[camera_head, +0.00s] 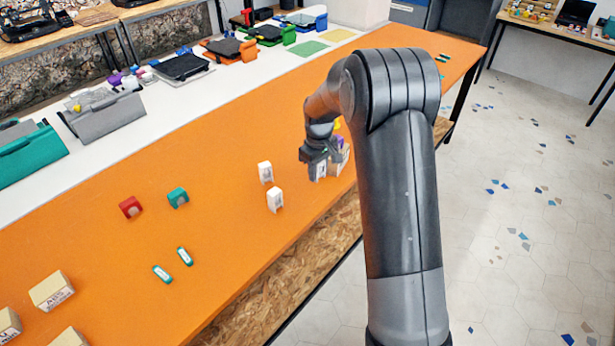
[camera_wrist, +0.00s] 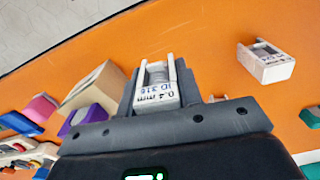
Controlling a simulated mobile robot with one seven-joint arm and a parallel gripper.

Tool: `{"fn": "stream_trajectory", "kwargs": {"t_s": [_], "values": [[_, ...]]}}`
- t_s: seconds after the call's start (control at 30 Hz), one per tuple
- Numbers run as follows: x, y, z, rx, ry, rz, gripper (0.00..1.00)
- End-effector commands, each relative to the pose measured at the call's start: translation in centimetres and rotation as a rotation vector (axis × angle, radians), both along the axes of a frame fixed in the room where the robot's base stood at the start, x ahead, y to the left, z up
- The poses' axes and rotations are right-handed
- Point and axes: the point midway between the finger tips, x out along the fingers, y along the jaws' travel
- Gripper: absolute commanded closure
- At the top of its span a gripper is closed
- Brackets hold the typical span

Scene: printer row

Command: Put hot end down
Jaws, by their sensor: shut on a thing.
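A white hot end (camera_wrist: 158,94) with a "0.4 mm" label sits between the fingers of my gripper (camera_wrist: 160,82) in the wrist view. My gripper is shut on it. In the head view my gripper (camera_head: 317,160) is low over the right part of the orange table, and the white hot end (camera_head: 319,172) shows beneath it. I cannot tell whether its underside touches the table. Another white labelled block (camera_wrist: 267,63) of similar shape stands apart on the table. The head view shows two white blocks, a nearer one (camera_head: 275,200) and a farther one (camera_head: 265,172), left of my gripper.
A cardboard box (camera_wrist: 97,90) stands close beside the held hot end, with purple (camera_wrist: 88,117) and pink (camera_wrist: 40,107) blocks near it. Red (camera_head: 130,208) and teal (camera_head: 178,198) blocks lie farther left on the orange table (camera_head: 225,235). Its front edge is close to my gripper.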

Motion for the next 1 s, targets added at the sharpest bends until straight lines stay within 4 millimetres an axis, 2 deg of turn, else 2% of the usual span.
{"fn": "stream_trajectory", "kwargs": {"t_s": [0.1, 0.3, 0.5, 0.67, 0.8, 1.0], "values": [[-1.1, -2.6, 1.8, 0.0, -0.004, -0.002, 0.91], [-2.5, -5.9, 3.9, 0.0, -0.002, -0.001, 0.91], [-2.7, -7.2, 4.9, 0.001, -0.001, 0.004, 0.91], [0.0, -5.9, 5.2, 0.001, -0.001, 0.021, 0.91], [3.9, -3.3, 5.2, 0.001, -0.001, 0.043, 0.91], [8.7, 0.7, 5.0, 0.0, -0.001, 0.069, 0.91]]}}
